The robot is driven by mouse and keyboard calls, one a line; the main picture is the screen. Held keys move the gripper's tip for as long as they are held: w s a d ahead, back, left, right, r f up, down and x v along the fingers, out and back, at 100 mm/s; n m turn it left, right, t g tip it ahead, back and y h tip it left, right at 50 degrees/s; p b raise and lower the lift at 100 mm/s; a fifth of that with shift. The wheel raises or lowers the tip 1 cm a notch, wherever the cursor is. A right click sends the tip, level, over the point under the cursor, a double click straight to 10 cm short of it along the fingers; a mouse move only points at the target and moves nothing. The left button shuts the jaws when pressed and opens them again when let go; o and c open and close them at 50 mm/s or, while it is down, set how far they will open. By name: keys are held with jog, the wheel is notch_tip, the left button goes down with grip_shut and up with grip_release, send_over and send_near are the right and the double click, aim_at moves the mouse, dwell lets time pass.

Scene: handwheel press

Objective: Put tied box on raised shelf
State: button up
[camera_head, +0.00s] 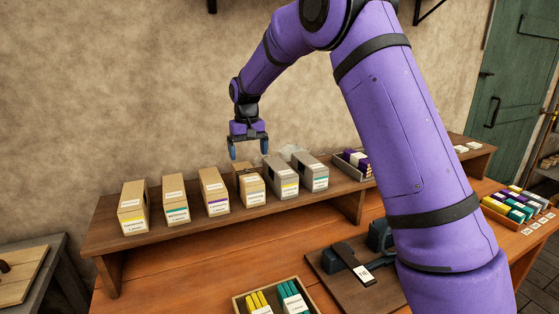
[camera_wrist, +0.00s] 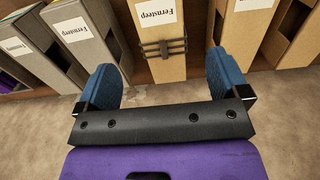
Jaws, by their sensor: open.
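The tied box (camera_head: 252,190) is a tan cardboard box with a white label and dark ties near its top. It stands upright on the raised wooden shelf (camera_head: 150,240), in a row between a tan box and a grey one. In the wrist view the tied box (camera_wrist: 158,42) shows its dark ties and label, centred between my fingers. My gripper (camera_head: 248,149) is open and empty, above the tied box and apart from it. Its two blue fingers also frame the wrist view (camera_wrist: 160,78).
Several tan boxes (camera_head: 175,202) stand left of the tied box and two grey boxes (camera_head: 313,175) right of it. A tray of purple items (camera_head: 356,162) is further right. The bench below holds a tool board (camera_head: 335,288) and a tray (camera_head: 275,299). The wall is behind.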

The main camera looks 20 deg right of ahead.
jog(key=s+d+r+t, duration=0.1)
jog(key=s+d+r, duration=0.1)
jog(key=s+r, duration=0.65)
jog(key=s+d+r+t, duration=0.1)
jog(key=s+d+r, duration=0.35)
jog(key=s, duration=0.75)
jog(key=s+t, duration=0.3)
jog(key=s, duration=2.1)
jog(key=shift+d+f, duration=0.2)
jog(key=shift+f, duration=0.05)
